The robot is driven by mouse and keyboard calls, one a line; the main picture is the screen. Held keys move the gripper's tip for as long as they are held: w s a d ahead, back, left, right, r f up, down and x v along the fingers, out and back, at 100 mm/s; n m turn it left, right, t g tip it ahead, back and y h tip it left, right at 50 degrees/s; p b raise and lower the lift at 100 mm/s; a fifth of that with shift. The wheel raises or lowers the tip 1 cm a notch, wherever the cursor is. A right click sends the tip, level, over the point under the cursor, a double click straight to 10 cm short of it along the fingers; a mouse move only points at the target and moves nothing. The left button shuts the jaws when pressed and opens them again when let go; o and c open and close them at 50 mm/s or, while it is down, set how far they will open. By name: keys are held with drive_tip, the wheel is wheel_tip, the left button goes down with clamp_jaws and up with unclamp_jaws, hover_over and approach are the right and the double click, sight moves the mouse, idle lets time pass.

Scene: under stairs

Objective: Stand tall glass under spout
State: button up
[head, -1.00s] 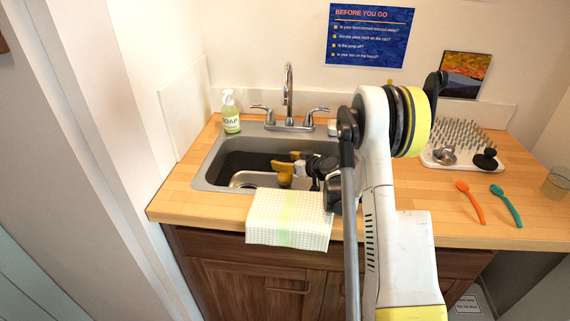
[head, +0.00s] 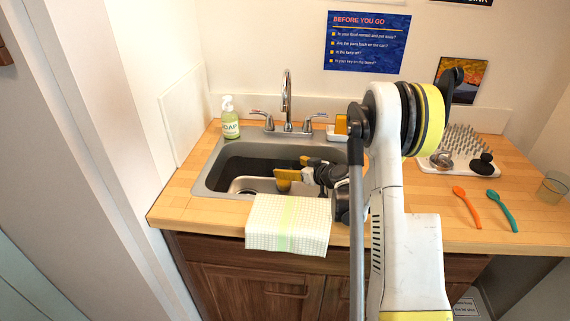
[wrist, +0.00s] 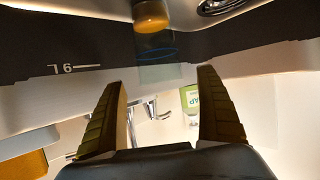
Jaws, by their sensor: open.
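My gripper (head: 292,168) reaches down into the sink from the right. In the wrist view its two fingers (wrist: 160,78) are apart with nothing clamped between them. A faint see-through shape with a blue ring (wrist: 157,50) shows just beyond the fingertips; it looks like the tall glass, but its outline is unclear. I cannot make it out in the head view. The chrome faucet (head: 287,95) rises at the back of the sink, its spout above the basin. It also shows between the fingers in the wrist view (wrist: 150,108).
The sink (head: 215,172) holds an amber object (wrist: 151,14). A towel (head: 287,225) hangs over its front edge. A soap bottle (head: 230,120) and sponge (head: 341,124) flank the faucet.

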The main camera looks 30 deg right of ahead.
drive_tip(key=v, duration=0.3)
drive_tip(key=shift+s+p, duration=0.15)
drive_tip(key=shift+p, duration=0.2)
